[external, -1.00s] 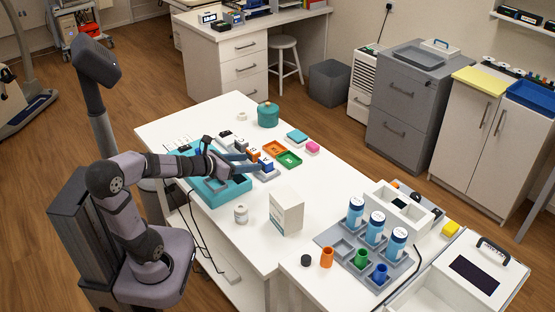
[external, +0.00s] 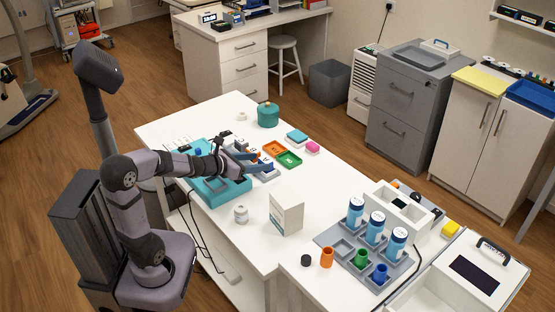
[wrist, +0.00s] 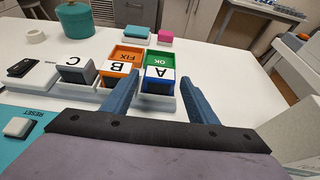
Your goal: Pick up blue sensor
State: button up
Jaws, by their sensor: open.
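The blue sensor (wrist: 158,80) is a blue block with a white top marked A, seen in the wrist view. It sits in a white holder on the table, at the right end of a row. My gripper (wrist: 160,80) is open, with one finger to the left and one to the right of the blue sensor. Whether the fingers touch it is not clear. In the external view my gripper (external: 254,161) is at the row of blocks, and its fingers partly hide the sensor.
An orange sensor marked B (wrist: 118,75) and a grey one marked C (wrist: 76,72) stand left of the blue one. Behind are an orange FIX tray (wrist: 124,52) and green OK tray (wrist: 160,60). A teal pot (wrist: 75,20) stands farther back.

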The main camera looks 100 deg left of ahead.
jog(key=shift+x, duration=1.35)
jog(key=c, duration=0.9)
jog(key=shift+r, duration=0.15)
notch_tip(320, 180, up, 10)
jog(key=p, duration=0.5)
